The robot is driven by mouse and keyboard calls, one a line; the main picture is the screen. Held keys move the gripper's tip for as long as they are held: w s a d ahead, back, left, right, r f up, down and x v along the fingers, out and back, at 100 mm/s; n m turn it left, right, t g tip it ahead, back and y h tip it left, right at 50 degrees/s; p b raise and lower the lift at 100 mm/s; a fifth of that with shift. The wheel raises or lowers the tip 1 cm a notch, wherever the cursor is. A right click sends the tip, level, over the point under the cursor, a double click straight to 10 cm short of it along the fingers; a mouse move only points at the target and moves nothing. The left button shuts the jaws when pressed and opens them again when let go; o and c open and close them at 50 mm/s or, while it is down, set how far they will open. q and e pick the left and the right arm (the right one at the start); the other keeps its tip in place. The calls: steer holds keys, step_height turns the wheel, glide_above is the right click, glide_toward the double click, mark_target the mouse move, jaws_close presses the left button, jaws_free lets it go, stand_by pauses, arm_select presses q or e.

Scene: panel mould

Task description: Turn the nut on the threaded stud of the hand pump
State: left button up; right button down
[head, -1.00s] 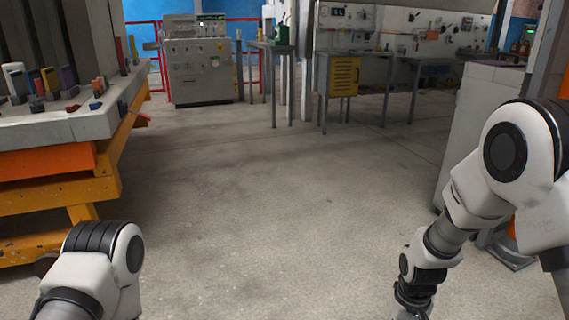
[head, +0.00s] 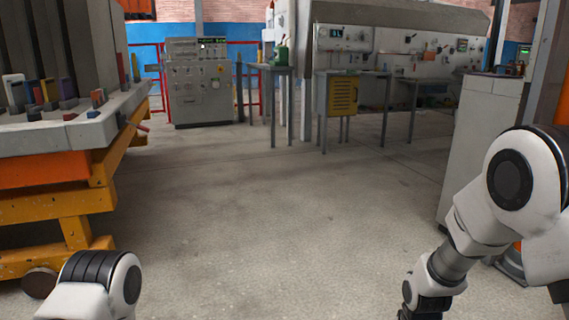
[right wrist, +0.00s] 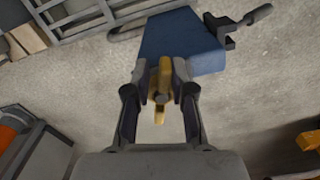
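In the right wrist view a brass-yellow piece, likely the nut (right wrist: 165,72), stands between the fingers of my right gripper (right wrist: 162,84). A small grey round end, perhaps the stud (right wrist: 160,98), shows at its middle. The fingertips flank the brass piece closely, one on each side; I cannot tell whether they touch it. Behind it is a blue body (right wrist: 180,42), perhaps the hand pump, with a dark grey lever (right wrist: 245,20) at its upper right. The head view shows neither pump nor nut. Both grippers are outside the head view.
A yellow-framed bench (head: 75,197) carrying a grey mould stands at left. A control cabinet (head: 200,90), work tables and a yellow cabinet (head: 340,94) stand at the back. A pale cabinet (head: 482,130) stands at right. The concrete floor (head: 260,220) between is clear.

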steer(key=shift+r+p, duration=0.2)
steer(key=shift+p, duration=0.15)
steer(key=shift+w+a+r+m+p, duration=0.1)
steer(key=shift+a+m+p, duration=0.1)
steer(key=shift+m+p, duration=0.4)
steer(key=shift+a+r+m+p, duration=0.1)
steer(key=shift+a+m+p, duration=0.05)
steer(key=shift+m+p, duration=0.45)
steer(key=shift+f+m, duration=0.15)
steer(key=shift+m, duration=0.15)
steer(key=shift+w+a+f, duration=0.1)
steer(key=shift+f, duration=0.1)
